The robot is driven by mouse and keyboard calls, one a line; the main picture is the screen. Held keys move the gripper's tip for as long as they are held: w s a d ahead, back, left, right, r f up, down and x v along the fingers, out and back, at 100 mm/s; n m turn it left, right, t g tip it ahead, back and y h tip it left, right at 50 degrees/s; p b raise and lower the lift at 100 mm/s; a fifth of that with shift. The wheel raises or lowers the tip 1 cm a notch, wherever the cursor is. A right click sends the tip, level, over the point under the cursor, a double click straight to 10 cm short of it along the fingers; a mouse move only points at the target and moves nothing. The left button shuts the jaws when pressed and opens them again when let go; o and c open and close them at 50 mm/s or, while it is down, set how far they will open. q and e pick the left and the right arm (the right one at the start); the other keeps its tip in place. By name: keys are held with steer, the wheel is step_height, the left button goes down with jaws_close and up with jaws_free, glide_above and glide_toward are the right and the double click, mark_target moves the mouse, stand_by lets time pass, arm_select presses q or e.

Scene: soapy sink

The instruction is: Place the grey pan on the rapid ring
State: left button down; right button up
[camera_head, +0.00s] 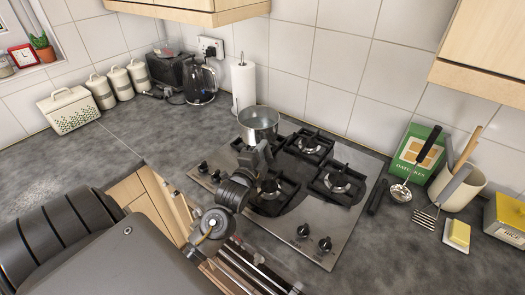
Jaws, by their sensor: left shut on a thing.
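The grey pan (258,124) is at the back left of the gas hob (312,215), its open top facing up. It covers the back left burner area; I cannot tell whether its base touches the burner or hangs above it. My left gripper (256,152) is at the pan's near side, shut on the pan; the grip itself is mostly hidden by the gripper and wrist. Three burners show: the front left one (270,187), the back right one (308,145) and the right one (337,182). I cannot tell which is the rapid ring. My right gripper is out of view.
A paper towel roll (243,86) and a black kettle (199,81) stand behind the pan. Hob knobs (303,230) are at the front. A ladle (402,191), spatula (427,217) and utensil pot (462,188) are at right.

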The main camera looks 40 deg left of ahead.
arm_select(q)
steer(key=shift+f, duration=0.3)
steer(key=c, duration=1.1)
jaws_free()
steer(key=shift+s, duration=0.1)
steer(key=shift+c, duration=0.2)
steer(key=b+v, duration=0.3)
steer(key=v, duration=0.7)
steer(key=shift+s+b, duration=0.3)
steer(key=shift+s, duration=0.1)
steer(key=shift+d+f, duration=0.2)
